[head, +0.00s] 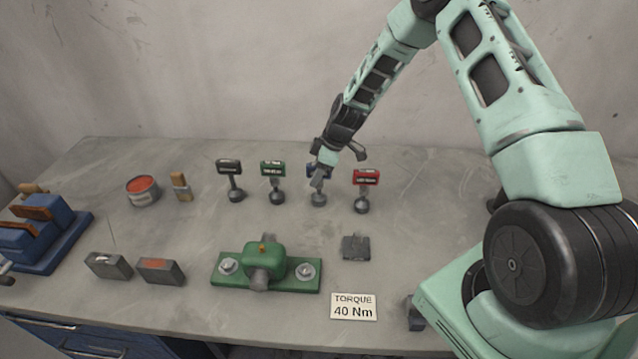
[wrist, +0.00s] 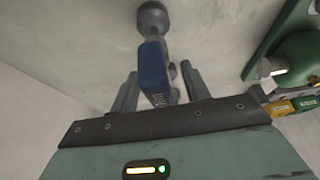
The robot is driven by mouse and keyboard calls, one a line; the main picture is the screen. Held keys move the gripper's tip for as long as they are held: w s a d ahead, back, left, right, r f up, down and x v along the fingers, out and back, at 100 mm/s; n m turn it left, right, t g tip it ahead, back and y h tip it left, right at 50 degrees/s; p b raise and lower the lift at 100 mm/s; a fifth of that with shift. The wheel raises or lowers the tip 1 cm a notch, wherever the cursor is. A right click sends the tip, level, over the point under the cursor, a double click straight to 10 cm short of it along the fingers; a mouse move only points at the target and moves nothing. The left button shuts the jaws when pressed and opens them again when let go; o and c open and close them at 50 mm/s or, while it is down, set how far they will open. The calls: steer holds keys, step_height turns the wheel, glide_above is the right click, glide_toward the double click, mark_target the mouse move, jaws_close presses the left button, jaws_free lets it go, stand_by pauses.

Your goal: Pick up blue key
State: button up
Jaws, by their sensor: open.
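The blue key (head: 318,199) stands upright on the bench in a row of similar keys, second from the right. Its blue head is mostly hidden behind my gripper in the head view. My gripper (head: 321,176) is at the key's head from above. In the wrist view the blue key (wrist: 153,64) lies between the two spread fingers of my gripper (wrist: 160,88), with its rounded grey end beyond the fingertips. The fingers are open, one on each side of the blue head. I cannot tell whether either finger touches it.
A red key (head: 364,190) stands close on the right, a green key (head: 273,182) and a black key (head: 231,181) on the left. A green fixture (head: 225,283), a dark block (head: 355,247) and a torque sign (head: 353,307) are in front.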

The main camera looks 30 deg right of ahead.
jaws_close()
steer(key=shift+w+r, duration=0.1)
steer(key=shift+r, duration=0.05)
